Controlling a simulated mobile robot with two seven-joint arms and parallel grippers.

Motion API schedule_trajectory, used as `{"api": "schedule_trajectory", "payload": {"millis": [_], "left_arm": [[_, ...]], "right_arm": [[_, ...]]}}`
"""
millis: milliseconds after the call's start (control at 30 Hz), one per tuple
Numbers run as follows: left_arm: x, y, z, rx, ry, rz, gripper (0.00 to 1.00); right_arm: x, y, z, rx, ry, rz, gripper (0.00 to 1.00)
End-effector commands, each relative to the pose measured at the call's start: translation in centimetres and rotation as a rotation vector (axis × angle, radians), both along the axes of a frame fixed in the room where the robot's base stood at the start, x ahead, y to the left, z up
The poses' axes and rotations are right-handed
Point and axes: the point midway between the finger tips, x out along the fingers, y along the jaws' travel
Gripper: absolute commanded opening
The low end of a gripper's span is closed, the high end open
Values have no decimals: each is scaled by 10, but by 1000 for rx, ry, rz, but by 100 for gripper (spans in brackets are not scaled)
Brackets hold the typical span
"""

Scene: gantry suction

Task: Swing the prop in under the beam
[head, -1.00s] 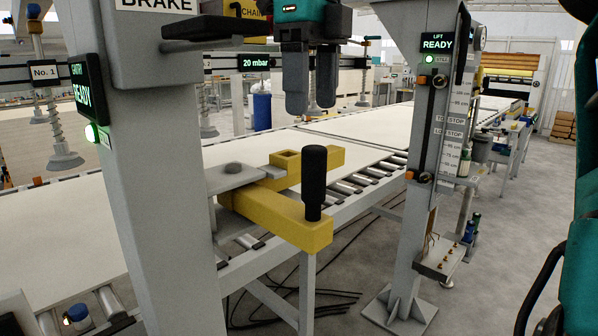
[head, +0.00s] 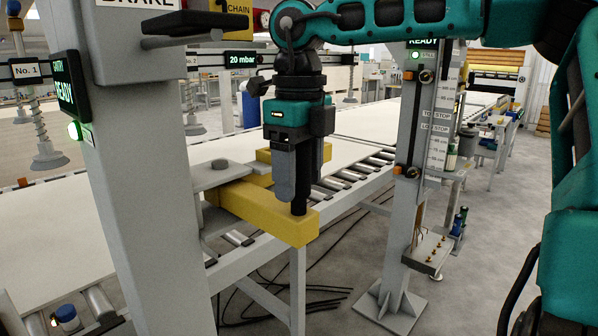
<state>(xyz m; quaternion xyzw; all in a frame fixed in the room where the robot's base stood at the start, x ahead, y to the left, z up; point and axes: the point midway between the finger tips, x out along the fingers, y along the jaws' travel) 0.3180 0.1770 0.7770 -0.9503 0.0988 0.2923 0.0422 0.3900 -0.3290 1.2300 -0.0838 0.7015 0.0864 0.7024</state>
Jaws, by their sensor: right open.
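The prop is a yellow arm (head: 262,211) hinged at a grey bracket (head: 219,177) on the near post, jutting out beside the roller conveyor. Its upright black handle (head: 299,207) stands at the outer end, mostly covered by my gripper. My right gripper (head: 302,180) points down with its grey fingers around or right beside the handle; it is open. Whether the fingers touch the handle cannot be told. The beam with suction cups (head: 50,157) runs across behind, marked No. 1 and 20 mbar. My left gripper is not in view.
A grey post (head: 120,180) stands close at left, with a BRAKE lever (head: 190,27) above. A second post (head: 405,200) with the lift scale stands at right. White sheets (head: 60,240) lie on the rollers. Dark cables lie on the floor below.

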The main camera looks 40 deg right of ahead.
Motion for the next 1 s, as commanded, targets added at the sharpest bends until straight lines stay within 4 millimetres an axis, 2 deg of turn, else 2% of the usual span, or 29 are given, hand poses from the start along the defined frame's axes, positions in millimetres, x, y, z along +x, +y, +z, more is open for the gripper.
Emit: {"api": "schedule_trajectory", "payload": {"millis": [67, 700, 1000], "left_arm": [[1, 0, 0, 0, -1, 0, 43], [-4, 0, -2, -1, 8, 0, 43], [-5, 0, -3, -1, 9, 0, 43]], "right_arm": [[0, 0, 0, 0, 0, 0, 63], [0, 0, 0, 0, 0, 0, 2], [0, 0, 1, 0, 0, 0, 0]]}}
